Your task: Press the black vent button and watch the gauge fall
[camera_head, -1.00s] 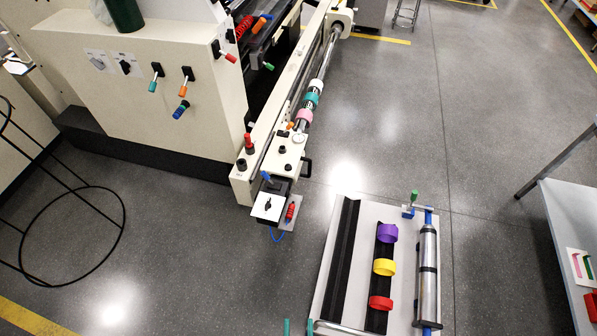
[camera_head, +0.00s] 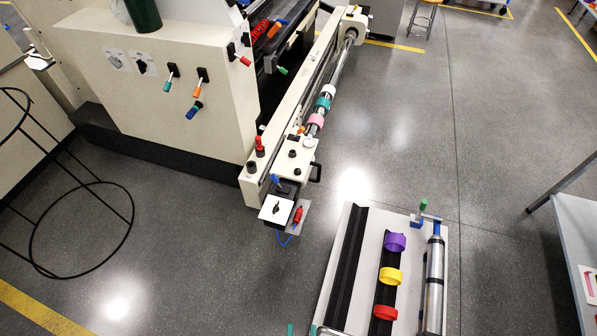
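The cream end block (camera_head: 283,158) of the machine carries several small controls. Two small black buttons or knobs (camera_head: 293,154) sit on its top, and which is the vent button I cannot tell. A small round white disc (camera_head: 310,142), perhaps the gauge, lies beside them; no needle or reading can be made out. A red-topped knob (camera_head: 260,147) stands to the left, with a black knob (camera_head: 251,166) below it. My gripper is not in view.
A white plate box (camera_head: 275,209) with a red coiled fitting (camera_head: 298,215) hangs at the block's front. A low pallet (camera_head: 341,225) with coloured rings and a metal cylinder (camera_head: 434,285) stands front right. A black wire stand (camera_head: 35,225) is left. Grey floor (camera_head: 400,150) is open at right.

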